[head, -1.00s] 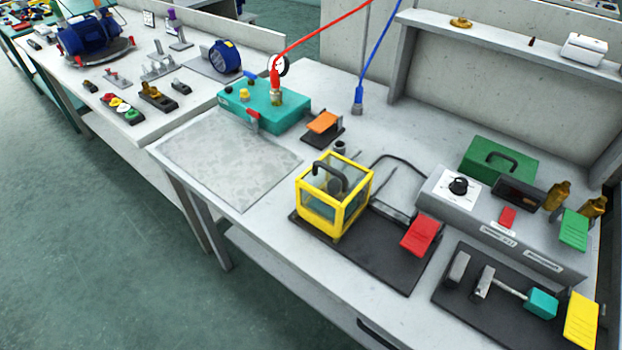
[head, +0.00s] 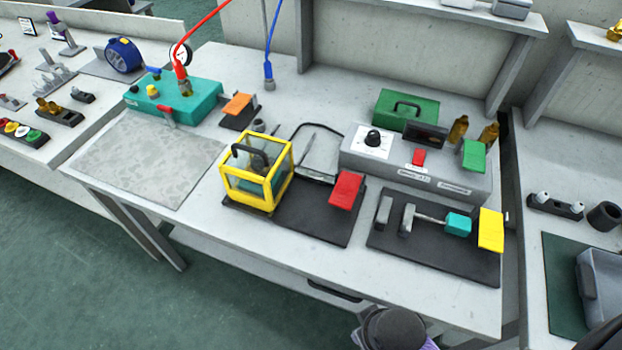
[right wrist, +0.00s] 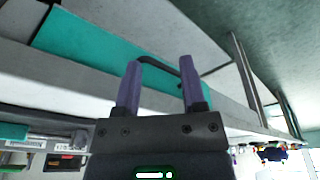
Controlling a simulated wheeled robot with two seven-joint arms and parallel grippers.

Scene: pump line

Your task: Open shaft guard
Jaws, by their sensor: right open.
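The shaft guard (head: 283,176) is a yellow-framed clear box with a black handle (head: 250,151) on top. It stands over the left part of a black base plate (head: 300,222), with parts inside showing only dimly through its panes. A red flap (head: 345,190) is at the plate's right end. My right gripper (right wrist: 158,72) is open, with two purple fingers apart and nothing clearly held between them. A dark part of my right arm shows at the bottom edge of the head view, in front of the bench and well away from the guard. My left gripper is not in view.
A grey control box (head: 350,165) and a green case (head: 383,113) are behind right. A second black plate (head: 385,250) with a yellow flap (head: 491,230) lies right. A speckled mat (head: 145,160) is clear.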

